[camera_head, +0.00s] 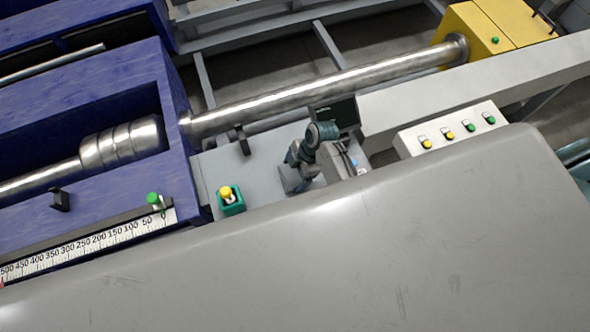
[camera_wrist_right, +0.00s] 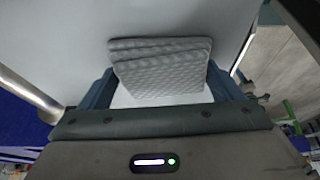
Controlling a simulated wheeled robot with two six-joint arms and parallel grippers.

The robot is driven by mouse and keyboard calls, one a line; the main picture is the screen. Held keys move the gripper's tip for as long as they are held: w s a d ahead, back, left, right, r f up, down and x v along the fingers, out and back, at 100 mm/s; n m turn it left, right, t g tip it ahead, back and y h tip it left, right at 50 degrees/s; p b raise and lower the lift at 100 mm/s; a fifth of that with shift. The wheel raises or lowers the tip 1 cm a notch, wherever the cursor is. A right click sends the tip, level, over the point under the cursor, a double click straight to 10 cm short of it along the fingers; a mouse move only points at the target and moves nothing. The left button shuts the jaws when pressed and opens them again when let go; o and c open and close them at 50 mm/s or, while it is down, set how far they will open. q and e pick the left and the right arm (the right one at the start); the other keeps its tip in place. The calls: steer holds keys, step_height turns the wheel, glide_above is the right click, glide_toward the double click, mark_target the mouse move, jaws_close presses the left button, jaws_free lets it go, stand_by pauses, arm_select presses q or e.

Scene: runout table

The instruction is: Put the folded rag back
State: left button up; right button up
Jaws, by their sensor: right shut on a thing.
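The folded rag (camera_wrist_right: 160,72) is grey with a quilted, dimpled surface and shows as a stack of layers in the right wrist view. My right gripper (camera_wrist_right: 160,82) is shut on it, with one blue-grey finger at each side. A pale grey surface (camera_wrist_right: 75,40) lies beyond the rag; I cannot tell whether the rag touches it. In the head view my right gripper (camera_head: 300,165) is small, beyond the big grey cover, and the rag cannot be made out there. My left gripper is not in view.
A green box with a yellow button (camera_head: 231,201) stands left of my right gripper. A dark screen (camera_head: 336,115) is close behind it. A steel bar (camera_head: 330,88) runs across behind. A button panel (camera_head: 450,130) is at right. The grey cover (camera_head: 380,260) fills the front.

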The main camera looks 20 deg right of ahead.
steer(key=shift+f, duration=0.1)
steer(key=o, duration=0.8)
steer(key=b+v, duration=0.3)
steer(key=v, duration=0.9)
steer(key=shift+s, duration=0.1)
